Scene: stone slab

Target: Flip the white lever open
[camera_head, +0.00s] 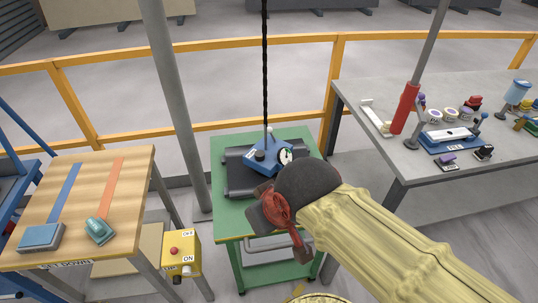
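A white bar-shaped piece (377,118) lies near the left edge of the grey table on the right; it may be the white lever. A blue device (455,137) on the same table also has a white top part. A blue unit with a dial (265,158) stands on the green table, with a short pale-tipped stick on it. I cannot tell for sure which is the lever. My gripper (284,228) is over the right front of the green table, apart from the grey table. My arm hides part of it, and its finger opening cannot be made out.
A grey post with a red sleeve (405,108) rises at the grey table's left side. A wooden table (85,200) is at left, with a yellow ON/OFF box (181,254) beside it. A black cable (264,60) hangs over the green table (220,205). A yellow railing (100,57) runs behind.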

